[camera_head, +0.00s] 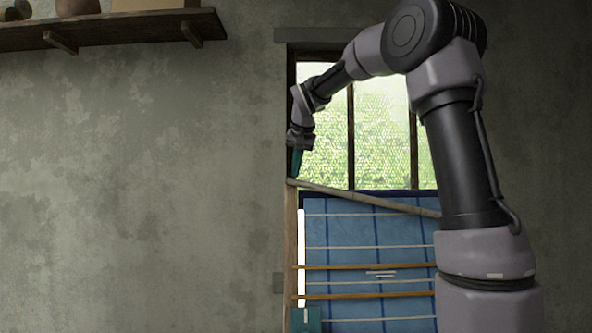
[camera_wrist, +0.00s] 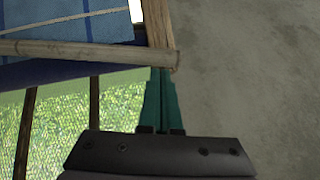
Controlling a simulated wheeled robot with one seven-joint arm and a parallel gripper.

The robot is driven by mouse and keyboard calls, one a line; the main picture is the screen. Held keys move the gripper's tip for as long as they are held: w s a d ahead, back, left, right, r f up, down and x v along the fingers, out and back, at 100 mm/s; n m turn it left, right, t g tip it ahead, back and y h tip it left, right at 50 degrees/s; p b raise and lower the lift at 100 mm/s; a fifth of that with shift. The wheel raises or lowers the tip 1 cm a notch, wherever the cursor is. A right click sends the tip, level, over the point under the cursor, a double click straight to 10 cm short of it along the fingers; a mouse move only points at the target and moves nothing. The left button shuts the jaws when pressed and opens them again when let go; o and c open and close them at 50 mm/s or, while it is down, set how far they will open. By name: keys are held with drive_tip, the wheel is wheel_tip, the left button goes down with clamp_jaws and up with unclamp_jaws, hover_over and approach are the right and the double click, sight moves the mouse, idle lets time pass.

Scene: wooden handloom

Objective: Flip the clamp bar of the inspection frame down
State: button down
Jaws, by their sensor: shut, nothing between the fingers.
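The clamp bar (camera_head: 365,198) is a pale wooden rod across the top of the inspection frame. In the head view it slants down from the left post toward the right, where my arm hides its far end. The frame's wooden left post (camera_head: 291,235) stands upright beside blue cloth (camera_head: 370,235) with pale lines. My gripper (camera_head: 296,174), with teal fingers, is shut and empty, pointing down just above the bar's left end. In the wrist view my gripper (camera_wrist: 163,71) has its tips right at the bar (camera_wrist: 90,51), near its end by the post (camera_wrist: 158,22); I cannot tell whether they touch.
A window (camera_head: 380,130) is behind the frame. Thin wooden rods (camera_head: 370,266) cross the lower cloth. A teal piece (camera_head: 306,321) sits at the frame's lower left. A shelf (camera_head: 110,30) hangs high at the left. The space left of the post shows only bare wall.

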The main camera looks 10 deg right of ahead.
drive_tip(key=shift+f, duration=0.15)
drive_tip(key=s+a+f+n+h, duration=0.1)
drive_tip(key=s+a+f, duration=0.1)
drive_tip(key=f, duration=0.5)
drive_tip(key=s+a+f+n, duration=0.1)
drive_tip(key=s+f, duration=0.2)
drive_tip(key=f, duration=0.5)
drive_tip(key=shift+a+g+h, duration=0.4)
drive_tip(key=shift+r, duration=0.15)
drive_tip(key=s+r, duration=0.4)
drive_tip(key=r, duration=1)
drive_tip(key=shift+s+a+r+t, duration=0.15)
drive_tip(key=shift+a+r+t, duration=0.05)
drive_tip(key=shift+a+t, duration=0.2)
drive_tip(key=s+d+f+y, duration=0.1)
drive_tip(key=s+d+f, duration=0.2)
drive_tip(key=s, duration=0.5)
drive_tip(key=s+d+f+m+y, duration=0.1)
drive_tip(key=s+d+f, duration=0.2)
drive_tip(key=s+f, duration=0.2)
drive_tip(key=s+d+f+m+y, duration=0.1)
drive_tip(key=s+d+f, duration=0.3)
drive_tip(key=s, duration=0.7)
drive_tip(key=shift+s+f+g+y, duration=0.25)
drive_tip(key=shift+f+g+y, duration=0.05)
drive_tip(key=shift+f+y, duration=0.15)
